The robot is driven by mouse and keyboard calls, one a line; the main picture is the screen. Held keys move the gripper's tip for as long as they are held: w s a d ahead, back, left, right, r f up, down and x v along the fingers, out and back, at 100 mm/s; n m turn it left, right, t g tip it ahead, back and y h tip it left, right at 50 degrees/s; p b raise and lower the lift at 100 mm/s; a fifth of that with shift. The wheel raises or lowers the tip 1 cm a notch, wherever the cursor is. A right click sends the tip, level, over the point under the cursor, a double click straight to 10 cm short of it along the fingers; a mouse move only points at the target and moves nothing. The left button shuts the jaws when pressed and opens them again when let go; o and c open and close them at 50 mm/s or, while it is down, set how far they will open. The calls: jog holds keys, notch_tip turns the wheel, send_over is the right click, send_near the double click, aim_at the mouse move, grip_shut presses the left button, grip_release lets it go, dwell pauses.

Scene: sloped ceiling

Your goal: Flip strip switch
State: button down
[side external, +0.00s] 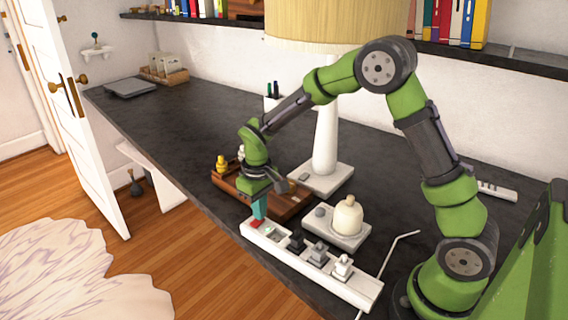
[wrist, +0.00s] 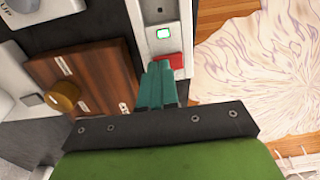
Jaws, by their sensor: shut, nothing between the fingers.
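The white power strip (side external: 355,290) lies along the front edge of the dark desk, with several plugs in its sockets. Its red switch (side external: 256,223) is at the far left end. In the wrist view the red switch (wrist: 168,61) sits just past my fingertips, beside a small green-lit window (wrist: 163,33). My gripper (side external: 259,212) is shut and empty, pointing down at the switch end of the strip. In the wrist view its teal fingers (wrist: 158,72) are together and overlap the near edge of the switch. I cannot tell whether they touch it.
A wooden tray (side external: 290,206) with small pieces lies behind the strip. A lamp (side external: 325,130) and a white base with a cream bottle (side external: 348,215) stand close by. A white cable (side external: 392,250) runs at the right. The desk's left part is mostly clear.

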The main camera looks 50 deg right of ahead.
jog(key=shift+f, duration=0.35)
jog(key=shift+r, duration=3.55)
jog(key=shift+f, duration=0.2)
jog(key=s+r+m+t+y, duration=0.1)
jog(key=s+r+m+t, duration=0.1)
jog(key=s+r, duration=0.4)
jog(key=s+a+r+m+t+y, duration=0.1)
jog(key=s+r+t, duration=0.4)
jog(key=s, duration=0.8)
notch_tip(320, 180, up, 2)
jog(key=shift+s+r+m, duration=0.2)
jog(key=shift+s+m, duration=0.2)
jog(key=shift+m, duration=0.1)
